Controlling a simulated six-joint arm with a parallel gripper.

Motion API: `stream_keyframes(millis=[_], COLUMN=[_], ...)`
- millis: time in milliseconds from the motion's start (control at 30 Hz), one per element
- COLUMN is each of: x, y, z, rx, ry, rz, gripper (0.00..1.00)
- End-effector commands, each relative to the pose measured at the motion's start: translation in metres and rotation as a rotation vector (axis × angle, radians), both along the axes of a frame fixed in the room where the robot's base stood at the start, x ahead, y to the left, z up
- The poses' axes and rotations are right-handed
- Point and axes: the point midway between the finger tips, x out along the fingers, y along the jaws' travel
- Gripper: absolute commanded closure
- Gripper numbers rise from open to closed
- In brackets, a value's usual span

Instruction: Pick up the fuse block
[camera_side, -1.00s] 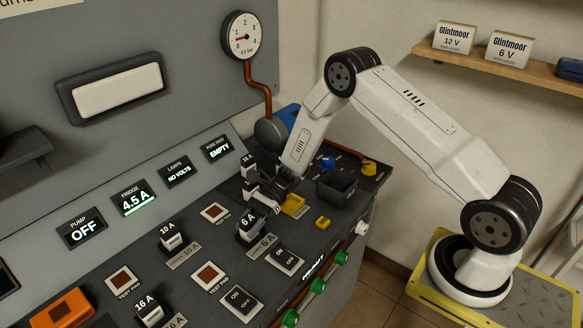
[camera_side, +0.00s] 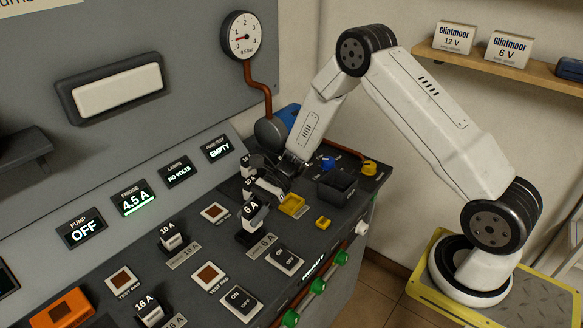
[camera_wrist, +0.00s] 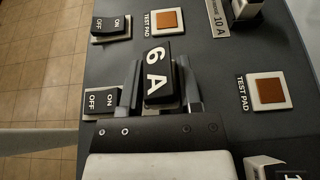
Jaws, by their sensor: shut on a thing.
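The fuse block marked 6 A (camera_side: 253,212) is a small block with a black top and white lettering, at the middle of the sloping dark panel (camera_side: 205,245). My gripper (camera_side: 262,198) reaches down to it from behind. In the wrist view, the 6 A block (camera_wrist: 158,82) sits between the two grey fingers of my gripper (camera_wrist: 160,92), which are shut on it. In the side view the block stands a little higher over its dark seat; whether it is fully clear of the seat I cannot tell.
Other fuse blocks stand close by, including a 10 A block (camera_side: 171,236) and a 16 A block (camera_side: 149,309). Rocker switches (camera_side: 288,260), a yellow holder (camera_side: 292,205) and a dark open bin (camera_side: 337,185) are also on the panel.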

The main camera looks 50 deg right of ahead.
Motion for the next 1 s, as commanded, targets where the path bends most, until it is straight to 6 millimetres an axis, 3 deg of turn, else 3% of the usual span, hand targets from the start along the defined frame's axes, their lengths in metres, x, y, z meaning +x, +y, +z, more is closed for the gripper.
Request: stream_keyframes(millis=[333, 700, 1000], x=[-0.038, -0.096, -0.121], y=[-0.006, -0.014, -0.018], z=[0.047, 0.071, 0.082], rx=[0.0, 0.0, 0.0], ry=[-0.002, -0.001, -0.002], rz=[-0.002, -0.003, -0.001], gripper=[1.0, 1.0, 1.0])
